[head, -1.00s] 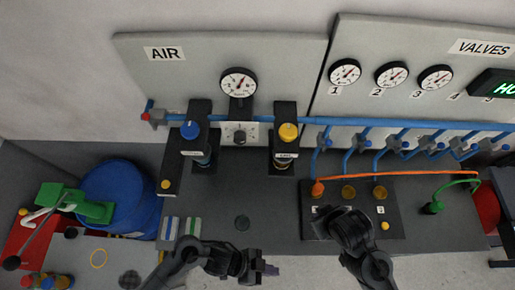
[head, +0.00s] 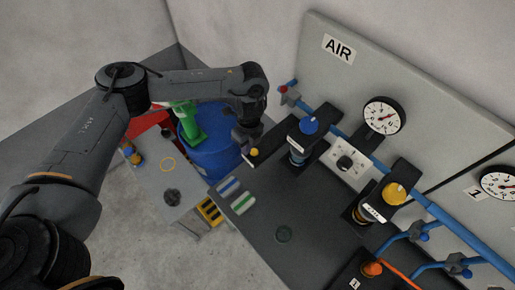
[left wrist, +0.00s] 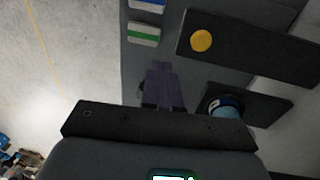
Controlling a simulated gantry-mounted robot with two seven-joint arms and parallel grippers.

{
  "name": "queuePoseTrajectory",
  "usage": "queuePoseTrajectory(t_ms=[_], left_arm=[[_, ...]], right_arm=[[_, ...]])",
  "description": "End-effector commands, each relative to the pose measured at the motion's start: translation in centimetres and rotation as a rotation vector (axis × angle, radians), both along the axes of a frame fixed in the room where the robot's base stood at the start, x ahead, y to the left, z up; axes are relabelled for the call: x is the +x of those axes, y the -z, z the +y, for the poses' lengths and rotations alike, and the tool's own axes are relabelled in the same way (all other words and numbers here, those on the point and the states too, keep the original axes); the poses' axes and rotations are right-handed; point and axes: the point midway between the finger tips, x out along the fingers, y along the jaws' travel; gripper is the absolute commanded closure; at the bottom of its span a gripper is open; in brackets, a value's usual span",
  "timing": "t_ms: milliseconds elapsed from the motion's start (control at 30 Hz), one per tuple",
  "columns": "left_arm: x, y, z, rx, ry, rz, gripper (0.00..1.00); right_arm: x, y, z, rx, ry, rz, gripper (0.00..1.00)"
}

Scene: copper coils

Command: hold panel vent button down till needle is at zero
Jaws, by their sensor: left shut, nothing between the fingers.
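The AIR panel (head: 425,100) carries a round white gauge (head: 382,117). Its needle is visible and seems to slant up to the right, but the scale is too small to read. A small yellow button (head: 254,152) sits on a black block at the panel's left end; I cannot read a vent label on it. It also shows in the left wrist view (left wrist: 201,40). My left gripper (head: 246,146) is shut and empty, over the block close to the button. In the left wrist view its fingertips (left wrist: 161,68) appear beside the button, apart from it. My right gripper is out of view.
A blue-capped unit (head: 309,125) and a yellow-capped unit (head: 394,193) stand right of the block. A blue drum (head: 212,160) is at the left. Blue pipes (head: 450,218) run along the panel. The dark bench top (head: 300,205) in front is largely clear.

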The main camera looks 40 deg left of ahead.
Motion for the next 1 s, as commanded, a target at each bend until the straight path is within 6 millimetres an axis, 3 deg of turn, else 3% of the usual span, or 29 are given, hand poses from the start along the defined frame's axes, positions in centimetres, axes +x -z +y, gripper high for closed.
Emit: queuePoseTrajectory(t_ms=[100, 333, 767, 1000], left_arm=[[2.7, -3.2, 0.8, 0.004, -0.013, -0.076, 1.0], [4.9, -6.2, 0.9, 0.004, -0.016, -0.141, 1.0], [5.1, -6.4, 0.9, 0.003, -0.016, -0.147, 1.0], [5.0, -4.7, 0.8, 0.002, -0.016, -0.145, 1.0]], right_arm=[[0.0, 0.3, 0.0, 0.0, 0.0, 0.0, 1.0], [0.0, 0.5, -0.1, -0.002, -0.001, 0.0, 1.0], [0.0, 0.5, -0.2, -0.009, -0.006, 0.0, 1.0], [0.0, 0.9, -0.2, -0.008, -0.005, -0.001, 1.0]])
